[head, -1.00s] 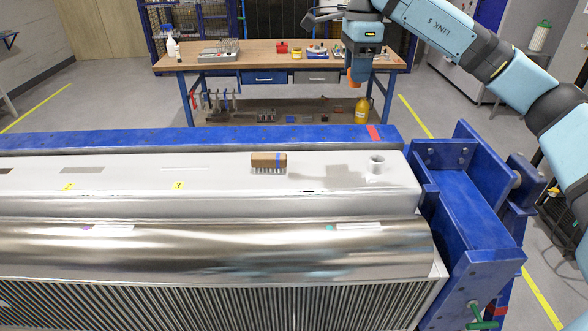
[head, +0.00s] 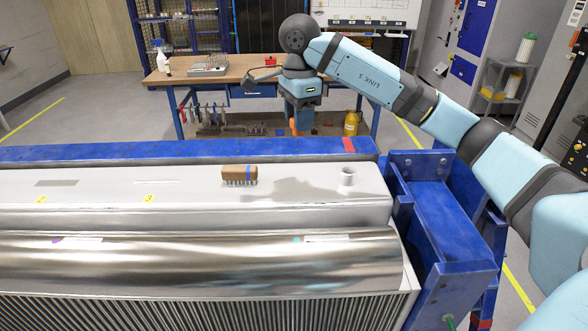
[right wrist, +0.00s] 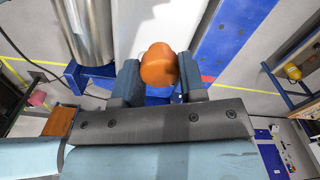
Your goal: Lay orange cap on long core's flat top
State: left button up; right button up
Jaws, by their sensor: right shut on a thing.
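The long core (head: 120,205) lies across the head view, with a pale flat top (head: 100,185) and a shiny rounded side below it. My right gripper (head: 301,120) is shut on the orange cap (head: 296,122), behind the blue rail in the picture and apart from the flat top. In the right wrist view the cap (right wrist: 159,66) sits between both fingers (right wrist: 158,82), with its rounded orange side showing. The finger contact is partly hidden. My left gripper is not in view.
A wooden-backed brush (head: 239,173) and a small white ring-shaped cup (head: 347,177) stand on the flat top. A blue rail (head: 200,151) runs along its far side, and a blue jig frame (head: 440,200) stands at its right end. A workbench (head: 225,75) is beyond.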

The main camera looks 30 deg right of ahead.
jog(key=p, duration=0.1)
send_over(298, 180)
notch_tip(298, 180, down, 8)
jog(key=shift+s+r, duration=0.15)
jog(key=shift+r, duration=0.05)
notch_tip(298, 180, down, 5)
jog(key=shift+f+p, duration=0.1)
jog(key=shift+p, duration=0.5)
jog(key=shift+f, duration=0.1)
jog(key=shift+f, duration=0.15)
jog(key=o, duration=0.9)
